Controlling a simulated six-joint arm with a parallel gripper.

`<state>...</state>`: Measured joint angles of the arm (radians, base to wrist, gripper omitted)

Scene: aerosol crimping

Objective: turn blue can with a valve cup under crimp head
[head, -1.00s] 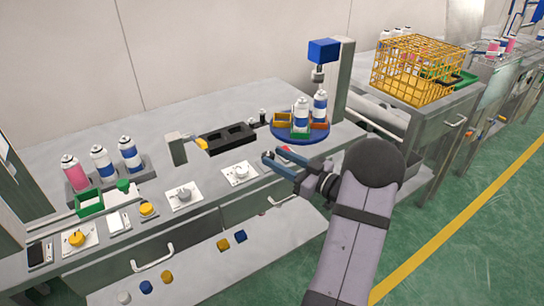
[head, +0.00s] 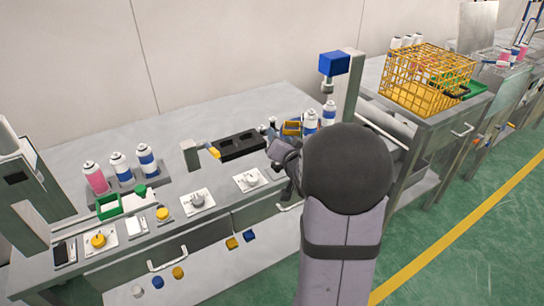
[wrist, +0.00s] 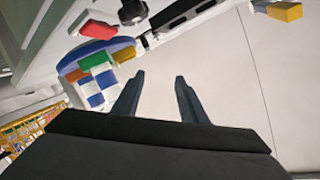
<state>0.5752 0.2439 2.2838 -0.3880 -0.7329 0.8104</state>
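Two white cans with blue bands, a nearer one (head: 310,123) and a farther one (head: 328,113), stand on the turntable, close under the crimp head (head: 327,86). Valve cups cannot be made out. In the head view my arm hides most of the turntable. The wrist view shows its blue rim (wrist: 66,67) at the left, with coloured holders and blue-and-white can parts. My gripper (head: 269,130) is at the left side of the turntable. In the wrist view its fingers (wrist: 160,76) are apart with nothing between them.
A blue-topped press column (head: 352,85) rises behind the cans. A black slotted block (head: 240,146) lies left of my gripper. Three cans (head: 120,168) stand at the far left. A yellow wire basket (head: 425,80) is on the right bench. A red part (wrist: 98,29) shows in the wrist view.

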